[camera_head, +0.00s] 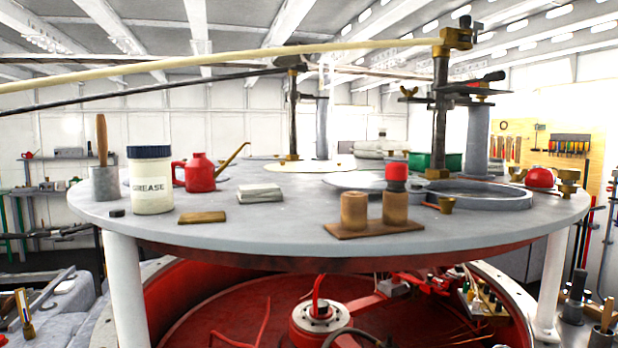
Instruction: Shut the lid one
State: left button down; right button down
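A round grey ring-shaped hatch (478,195) is set in the right part of the raised round grey deck (290,225). A flat pale grey disc (350,181) lies to its left, partly hidden behind a red-capped wooden block; it looks like a lid lying off to the side. A cream disc (300,166) lies farther back. I cannot tell for sure which disc is the lid meant. Neither of my grippers is in view.
A brass-and-steel post (440,110) stands behind the hatch, with a long cream rod (230,66) running left. A grease jar (151,185), red oil can (200,172), wooden cylinders (354,210) and a red dome (540,177) stand on the deck. The front middle is mostly clear.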

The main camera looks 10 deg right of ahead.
aim_at(362, 180)
jog(key=j+z, duration=0.15)
jog(key=j, duration=0.45)
jog(key=k+j+z, duration=0.1)
jog(key=j, duration=0.5)
jog(key=k+j+z, duration=0.15)
jog(key=j, duration=0.4)
jog(key=i+j, duration=0.05)
